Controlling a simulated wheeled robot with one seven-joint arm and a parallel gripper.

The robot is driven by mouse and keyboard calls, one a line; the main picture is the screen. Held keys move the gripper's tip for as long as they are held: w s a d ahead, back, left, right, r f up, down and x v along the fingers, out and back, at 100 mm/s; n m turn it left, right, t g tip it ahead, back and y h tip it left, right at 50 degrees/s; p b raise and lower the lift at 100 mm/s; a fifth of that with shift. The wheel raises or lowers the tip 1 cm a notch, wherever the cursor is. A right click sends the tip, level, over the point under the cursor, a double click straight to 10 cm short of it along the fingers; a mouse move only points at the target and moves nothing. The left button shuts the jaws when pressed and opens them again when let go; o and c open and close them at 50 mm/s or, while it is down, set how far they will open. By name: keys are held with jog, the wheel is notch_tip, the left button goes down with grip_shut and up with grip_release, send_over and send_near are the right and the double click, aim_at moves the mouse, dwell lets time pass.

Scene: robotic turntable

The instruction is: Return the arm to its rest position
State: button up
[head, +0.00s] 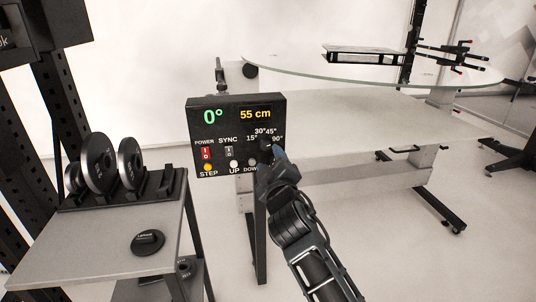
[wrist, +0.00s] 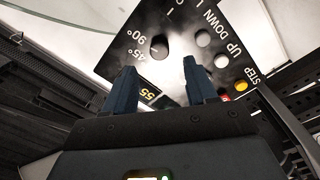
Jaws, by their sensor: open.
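My gripper (head: 272,155) is at the lower right of the black control panel (head: 236,103) in the head view, in front of its dial area. In the wrist view my gripper (wrist: 160,85) has two dark blue fingers spread apart with nothing between them. The panel (wrist: 190,22) fills the top of that view, with the dial (wrist: 159,46) beyond the fingers. The panel reads 0° and 55 cm in the head view. Whether the fingers touch the panel cannot be told. My arm reaches up from the lower right.
A glass turntable (head: 380,80) on a pale frame stands behind the panel. A grey side table (head: 90,245) at left carries black weight discs (head: 95,163) and a small black disc (head: 148,242). A black rack stands at far left. Floor is clear at lower right.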

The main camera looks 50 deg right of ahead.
jog(key=shift+v, duration=0.85)
jog(key=s+a+f+y, duration=0.3)
jog(key=s+a, duration=0.3)
jog(key=s, duration=0.4)
jog(key=s+a+f+y, duration=0.35)
jog(key=s+a, duration=0.25)
jog(key=s, duration=0.4)
jog(key=s+a+f+y, duration=0.35)
jog(key=s+a, duration=0.25)
jog(key=s, duration=0.4)
jog(key=s+a+r+m, duration=0.3)
jog(key=s+r, duration=0.2)
jog(key=s, duration=0.5)
notch_tip(320, 180, up, 15)
jog(key=p, duration=1.5)
jog(key=shift+r+m, duration=0.15)
jog(key=shift+m, duration=0.15)
